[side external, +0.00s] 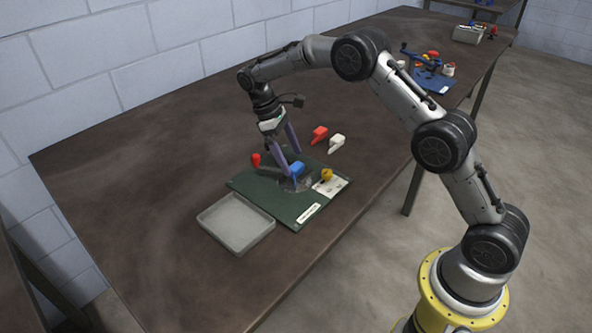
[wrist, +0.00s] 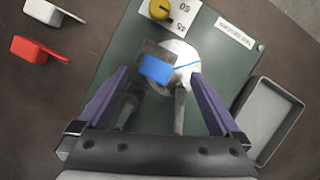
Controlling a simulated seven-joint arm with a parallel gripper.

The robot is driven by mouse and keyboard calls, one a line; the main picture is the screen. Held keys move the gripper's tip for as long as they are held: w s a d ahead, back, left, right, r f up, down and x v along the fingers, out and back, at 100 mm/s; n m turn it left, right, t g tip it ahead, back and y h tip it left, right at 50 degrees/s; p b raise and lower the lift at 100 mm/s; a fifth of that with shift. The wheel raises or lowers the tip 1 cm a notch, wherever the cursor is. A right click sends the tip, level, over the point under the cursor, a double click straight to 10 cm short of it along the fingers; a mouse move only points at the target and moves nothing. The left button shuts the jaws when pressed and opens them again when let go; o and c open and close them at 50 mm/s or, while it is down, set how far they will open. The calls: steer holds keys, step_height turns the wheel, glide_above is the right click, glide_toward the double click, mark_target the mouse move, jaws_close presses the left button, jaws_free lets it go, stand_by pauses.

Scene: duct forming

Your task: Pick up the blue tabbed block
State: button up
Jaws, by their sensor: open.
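The blue tabbed block (side external: 297,168) sits on the dark green fixture board (side external: 262,186). In the wrist view the blue block (wrist: 156,69) lies against a round whitish disc (wrist: 184,58), beside a dark grey part. My gripper (side external: 294,170) points down over the board with its purple fingers spread. In the wrist view my gripper (wrist: 159,74) is open, with a finger on either side of the block and visible gaps. I cannot tell whether a fingertip touches the board. A finger partly hides the block in the side view.
A red-tipped lever (side external: 256,160) stands at the board's left. A yellow knob (side external: 327,175) is on a white dial plate. A grey tray (side external: 237,222) lies in front. A red block (side external: 319,133) and a white block (side external: 337,142) lie behind the board. The table's left is clear.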

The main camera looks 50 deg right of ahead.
mark_target(296, 170)
steer(key=shift+x, duration=1.4)
steer(key=shift+c, duration=0.3)
steer(key=shift+d, duration=0.15)
jaws_close()
steer(key=shift+r, duration=0.1)
